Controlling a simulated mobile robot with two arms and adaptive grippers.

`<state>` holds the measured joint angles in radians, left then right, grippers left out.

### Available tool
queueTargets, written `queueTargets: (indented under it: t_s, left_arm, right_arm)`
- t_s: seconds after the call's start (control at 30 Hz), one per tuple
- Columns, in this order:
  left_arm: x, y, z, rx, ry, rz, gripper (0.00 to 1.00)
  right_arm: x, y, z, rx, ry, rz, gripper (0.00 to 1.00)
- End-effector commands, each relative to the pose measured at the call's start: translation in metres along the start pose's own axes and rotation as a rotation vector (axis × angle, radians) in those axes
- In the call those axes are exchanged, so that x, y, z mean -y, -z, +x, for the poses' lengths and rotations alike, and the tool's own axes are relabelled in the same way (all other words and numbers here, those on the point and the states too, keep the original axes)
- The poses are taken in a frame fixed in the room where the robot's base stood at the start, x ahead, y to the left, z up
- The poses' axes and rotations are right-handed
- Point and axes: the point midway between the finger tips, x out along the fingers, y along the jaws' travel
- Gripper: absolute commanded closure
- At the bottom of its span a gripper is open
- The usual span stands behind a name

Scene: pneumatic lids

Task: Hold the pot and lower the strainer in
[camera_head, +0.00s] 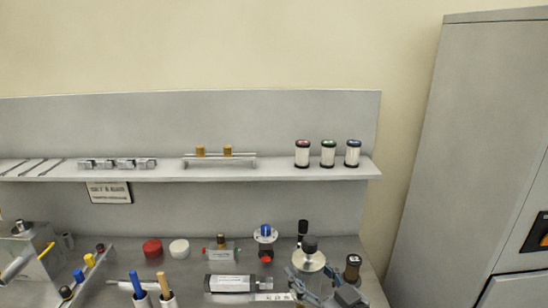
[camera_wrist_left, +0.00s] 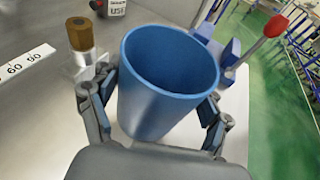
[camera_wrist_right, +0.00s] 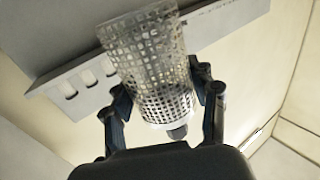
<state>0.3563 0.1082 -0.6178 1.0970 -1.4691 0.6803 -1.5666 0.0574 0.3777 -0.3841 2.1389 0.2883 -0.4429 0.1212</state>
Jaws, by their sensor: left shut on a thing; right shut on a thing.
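The blue pot (camera_wrist_left: 160,105) is an open cup, tilted in the left wrist view, and its visible inside looks empty. My left gripper (camera_wrist_left: 153,112) is shut on it, a finger on each side. The strainer (camera_wrist_right: 150,65) is a perforated metal cylinder with a pale cap and dark knob at its near end. My right gripper (camera_wrist_right: 165,100) is shut on it. In the head view my right gripper (camera_head: 318,287) is at the lower edge, beside a cream disc with a dark knob, seemingly the strainer's top (camera_head: 308,260). The pot and left gripper are not visible there.
A red cap (camera_head: 152,249), a white cap (camera_head: 179,248), a valve (camera_head: 265,240) and a grey cylinder (camera_head: 230,283) lie on the bench. A shelf (camera_head: 280,174) with several parts runs behind. A grey cabinet (camera_head: 470,150) stands at right.

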Motion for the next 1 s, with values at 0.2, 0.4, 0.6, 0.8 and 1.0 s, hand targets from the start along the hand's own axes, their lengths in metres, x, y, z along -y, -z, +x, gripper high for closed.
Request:
queueTargets:
  t_s: [0.2, 0.4, 0.6, 0.8, 1.0]
  left_arm:
    - [0.004, 0.009, -0.001, -0.014, 0.006, -0.005, 0.50]
    - [0.004, 0.009, -0.001, -0.015, 0.006, -0.005, 0.50]
    - [0.004, 0.010, -0.001, -0.016, 0.007, -0.005, 0.50]
    - [0.004, 0.010, -0.001, -0.016, 0.007, -0.005, 0.50]
    - [0.004, 0.010, -0.001, -0.016, 0.007, -0.005, 0.50]
  right_arm:
    - [-0.003, -0.061, 0.003, 0.012, -0.005, 0.000, 0.74]
    - [-0.001, -0.100, -0.001, 0.008, 0.000, -0.008, 0.74]
    - [-0.001, -0.104, -0.001, 0.005, 0.002, -0.009, 0.74]
    - [-0.001, -0.105, -0.001, 0.006, 0.001, -0.010, 0.74]
    - [-0.001, -0.116, -0.001, 0.007, 0.001, -0.009, 0.74]
